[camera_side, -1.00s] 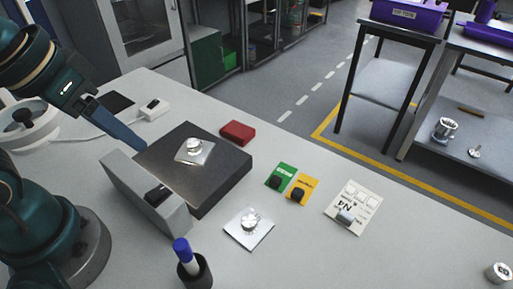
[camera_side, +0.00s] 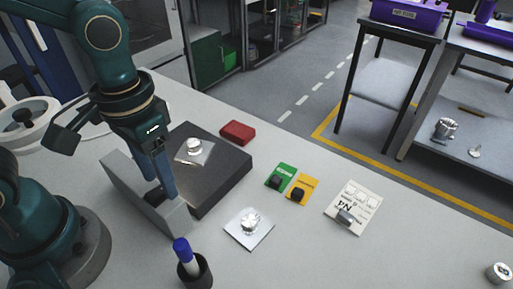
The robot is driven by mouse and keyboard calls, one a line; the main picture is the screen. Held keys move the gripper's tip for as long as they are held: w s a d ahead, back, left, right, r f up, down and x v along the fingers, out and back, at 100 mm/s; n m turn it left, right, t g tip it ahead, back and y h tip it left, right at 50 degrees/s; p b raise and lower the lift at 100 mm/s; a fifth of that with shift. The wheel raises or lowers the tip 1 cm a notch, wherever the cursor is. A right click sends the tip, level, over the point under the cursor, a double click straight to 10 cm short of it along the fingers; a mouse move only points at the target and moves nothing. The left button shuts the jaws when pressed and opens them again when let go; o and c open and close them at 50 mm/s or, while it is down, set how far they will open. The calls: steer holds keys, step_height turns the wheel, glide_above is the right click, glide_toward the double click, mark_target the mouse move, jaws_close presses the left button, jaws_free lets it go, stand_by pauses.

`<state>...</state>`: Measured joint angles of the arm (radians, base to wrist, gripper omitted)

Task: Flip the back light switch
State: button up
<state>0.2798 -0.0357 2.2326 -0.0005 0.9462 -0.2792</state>
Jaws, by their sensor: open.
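A dark rocker switch (camera_side: 154,196) is set in the top of the grey block (camera_side: 125,180) at the front left of the dark plate. My gripper (camera_side: 161,197) points down with its fingertips at this switch, close above or beside it; I cannot tell whether they touch. The two blue fingers look narrowly spaced but open, with nothing held between them. A white box with a dark switch, seen earlier at the back left, is hidden behind my arm.
The dark plate (camera_side: 228,180) carries a metal part (camera_side: 194,148). A marker holder (camera_side: 196,272) stands in front.

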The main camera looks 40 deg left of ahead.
steer(key=shift+f, duration=0.4)
jaws_close()
steer(key=shift+s+r+t, duration=0.1)
steer(key=shift+s+t, duration=0.2)
steer(key=shift+t, duration=0.9)
steer(key=shift+s+r+t, duration=0.1)
steer(key=shift+s+t, duration=0.2)
steer(key=shift+t, duration=0.9)
jaws_free()
steer(key=shift+v, duration=2.55)
